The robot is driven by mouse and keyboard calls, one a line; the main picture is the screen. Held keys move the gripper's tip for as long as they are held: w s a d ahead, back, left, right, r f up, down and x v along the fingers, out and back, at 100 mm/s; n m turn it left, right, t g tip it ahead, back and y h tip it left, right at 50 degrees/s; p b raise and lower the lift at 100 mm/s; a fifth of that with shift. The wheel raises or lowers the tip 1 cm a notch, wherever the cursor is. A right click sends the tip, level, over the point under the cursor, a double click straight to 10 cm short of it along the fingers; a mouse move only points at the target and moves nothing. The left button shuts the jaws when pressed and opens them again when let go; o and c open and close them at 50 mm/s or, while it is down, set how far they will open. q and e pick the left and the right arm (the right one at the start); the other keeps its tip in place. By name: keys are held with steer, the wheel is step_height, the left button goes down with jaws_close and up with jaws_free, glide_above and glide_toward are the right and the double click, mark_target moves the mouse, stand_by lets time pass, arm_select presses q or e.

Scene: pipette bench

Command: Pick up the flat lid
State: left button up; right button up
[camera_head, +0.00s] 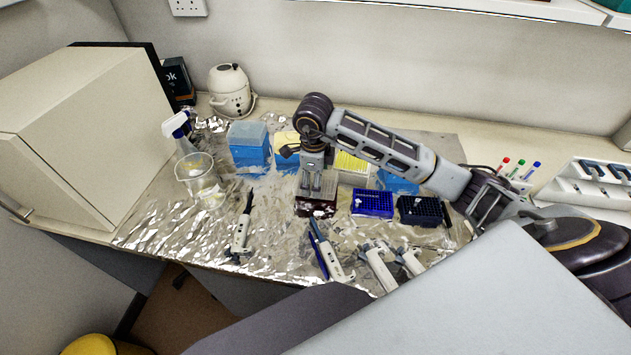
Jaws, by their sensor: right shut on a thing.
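My right gripper (316,188) points down over a dark red tip box (318,209) in the middle of the bench. Its fingers are shut on the flat lid, which is small and mostly hidden by the fingers at the top of that box. I cannot tell whether the lid is touching the box or just above it. My left gripper is not in view.
A blue rack (373,203) and a black rack (421,211) stand close on the right. Several pipettes, including one white pipette (241,234), lie in front. A glass beaker (203,181) and a blue box (249,146) stand left. Foil covers the bench.

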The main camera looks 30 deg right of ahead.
step_height(320, 180, up, 6)
steer(key=shift+r+b, duration=0.15)
steer(key=shift+b, duration=0.3)
steer(key=shift+r, duration=1.05)
steer(key=shift+r, duration=0.1)
